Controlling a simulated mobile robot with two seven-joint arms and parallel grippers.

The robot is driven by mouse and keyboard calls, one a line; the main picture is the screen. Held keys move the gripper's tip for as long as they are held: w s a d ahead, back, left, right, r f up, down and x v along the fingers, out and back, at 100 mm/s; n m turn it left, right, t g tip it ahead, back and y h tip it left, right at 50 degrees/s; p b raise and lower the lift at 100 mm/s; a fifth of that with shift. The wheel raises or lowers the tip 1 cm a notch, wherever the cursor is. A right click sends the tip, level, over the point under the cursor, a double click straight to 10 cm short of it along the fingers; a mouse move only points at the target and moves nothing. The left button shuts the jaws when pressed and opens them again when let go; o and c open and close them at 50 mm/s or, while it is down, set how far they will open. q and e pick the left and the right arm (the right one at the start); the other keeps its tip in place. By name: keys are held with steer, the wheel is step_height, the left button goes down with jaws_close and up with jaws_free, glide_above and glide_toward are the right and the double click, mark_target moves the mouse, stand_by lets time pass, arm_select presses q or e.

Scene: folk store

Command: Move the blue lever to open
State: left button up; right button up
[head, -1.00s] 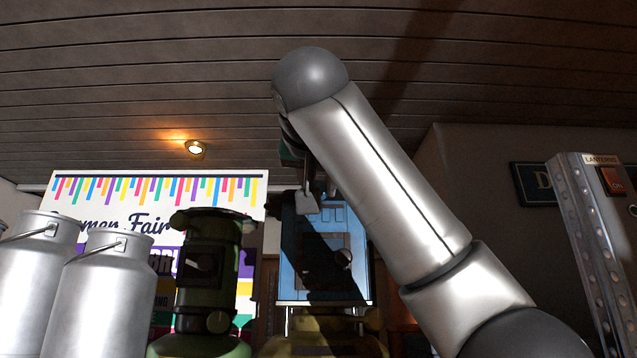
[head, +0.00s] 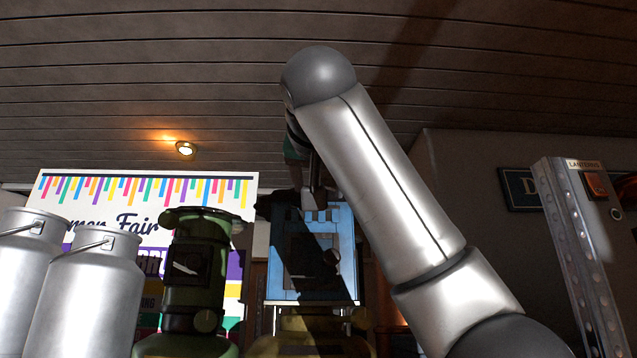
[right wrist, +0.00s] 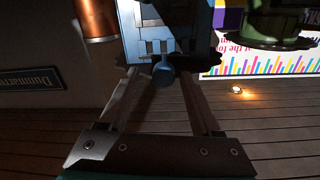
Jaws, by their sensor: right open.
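A blue metal box (head: 283,270) stands in the middle of the head view, partly in my arm's shadow. It shows upside down at the top of the right wrist view (right wrist: 195,18). A blue lever with a round end (right wrist: 162,75) sticks out from it toward the wrist camera. My right gripper (head: 314,200) is at the box's upper edge in the head view. In the right wrist view the right gripper (right wrist: 160,74) is open, with one finger on each side of the lever's end; contact cannot be told. The lever cannot be made out in the head view. My left gripper is out of view.
A green machine (head: 196,270) stands left of the box. Metal milk cans (head: 90,295) are further left, before a fair banner (head: 110,195). A metal post with a red switch (head: 597,185) stands right. A copper cylinder (right wrist: 96,18) is near the box in the wrist view.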

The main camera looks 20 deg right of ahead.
steer(key=b+v, duration=0.6)
steer(key=v, duration=0.9)
steer(key=shift+s+a, duration=0.1)
steer(key=shift+a, duration=0.05)
stand_by(0.4)
